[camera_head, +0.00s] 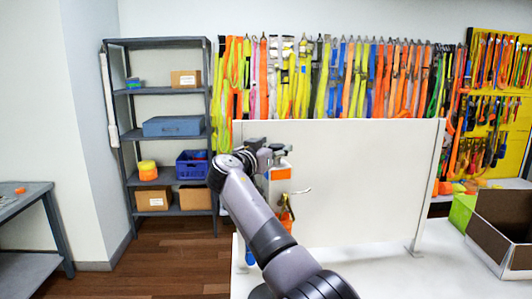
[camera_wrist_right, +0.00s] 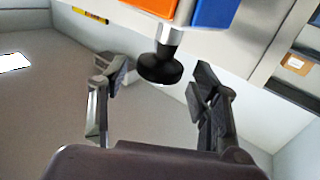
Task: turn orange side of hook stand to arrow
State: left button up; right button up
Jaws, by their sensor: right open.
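The hook stand shows an orange face (camera_head: 280,174) at the near left end of a white panel, with a hook (camera_head: 300,191) reaching right and orange and yellow gear (camera_head: 286,216) below. In the right wrist view its orange side (camera_wrist_right: 152,7) and blue side (camera_wrist_right: 215,10) lie side by side, above a black round knob (camera_wrist_right: 160,68) on a metal stem. My right gripper (camera_head: 266,152) is at the top of the stand. Its jaws (camera_wrist_right: 163,80) are open, one on each side of the knob, with visible gaps. I cannot make out an arrow. My left gripper is not in view.
The white panel (camera_head: 360,180) stands upright on a white table (camera_head: 390,270). An open cardboard box (camera_head: 487,245) is at the right. Straps (camera_head: 350,75) hang along the back wall. A grey shelf (camera_head: 165,90) with boxes stands at the back left.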

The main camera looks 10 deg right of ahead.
jog(key=v, duration=0.5)
jog(key=shift+s+a, duration=0.15)
jog(key=shift+s, duration=0.05)
jog(key=shift+c, duration=0.3)
